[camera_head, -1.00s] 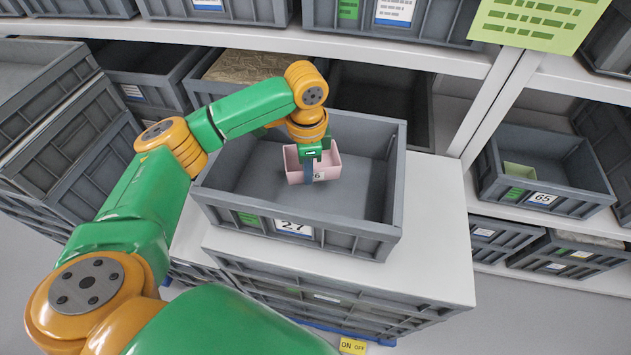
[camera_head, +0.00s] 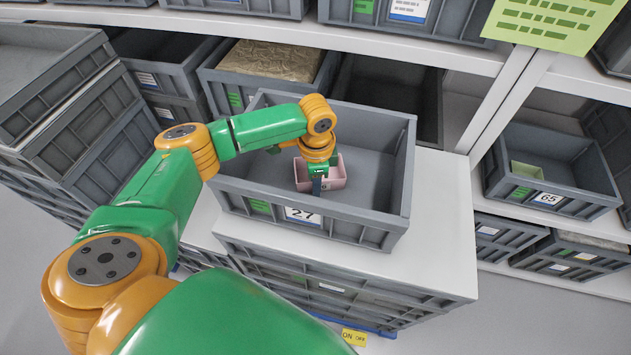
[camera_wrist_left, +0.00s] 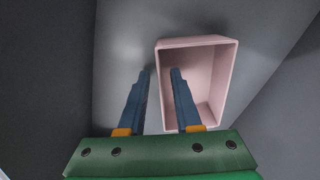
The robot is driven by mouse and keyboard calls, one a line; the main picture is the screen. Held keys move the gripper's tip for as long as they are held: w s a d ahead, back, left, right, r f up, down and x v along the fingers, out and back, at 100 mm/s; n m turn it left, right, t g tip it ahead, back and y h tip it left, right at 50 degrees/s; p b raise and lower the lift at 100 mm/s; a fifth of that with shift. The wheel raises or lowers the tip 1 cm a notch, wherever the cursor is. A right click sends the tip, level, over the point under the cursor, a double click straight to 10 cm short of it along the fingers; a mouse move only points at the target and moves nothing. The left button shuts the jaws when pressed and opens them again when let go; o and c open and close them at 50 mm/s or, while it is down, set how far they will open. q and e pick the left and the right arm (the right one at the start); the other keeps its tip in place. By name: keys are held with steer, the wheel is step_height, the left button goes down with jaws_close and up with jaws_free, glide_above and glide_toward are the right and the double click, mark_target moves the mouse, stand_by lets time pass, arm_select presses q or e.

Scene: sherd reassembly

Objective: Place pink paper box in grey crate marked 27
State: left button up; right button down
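The pink paper box (camera_head: 335,178) is inside the grey crate marked 27 (camera_head: 345,222), near its front wall, upright with its open top facing up. It appears to rest on the crate floor. My left gripper (camera_head: 317,186) reaches down into the crate at the box. In the left wrist view, the two blue fingers of the gripper (camera_wrist_left: 160,72) stand apart on either side of the left wall of the pink box (camera_wrist_left: 205,75), one inside and one outside. Gaps show between the fingers and the wall. The box's near end is partly hidden by the gripper. My right gripper is not in view.
The crate stands on a white top (camera_head: 445,225) over stacked grey crates. Shelves behind hold more crates, one with brown content (camera_head: 272,60). A crate marked 65 (camera_head: 560,198) sits at right. Tall crates (camera_head: 85,120) stand at left. The crate's right half is free.

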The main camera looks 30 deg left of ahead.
arm_select(q)
steer(key=shift+r, duration=0.1)
step_height(320, 180, up, 12)
steer(key=b, duration=0.1)
steer(key=shift+s+d, duration=0.1)
steer(key=shift+s, duration=0.05)
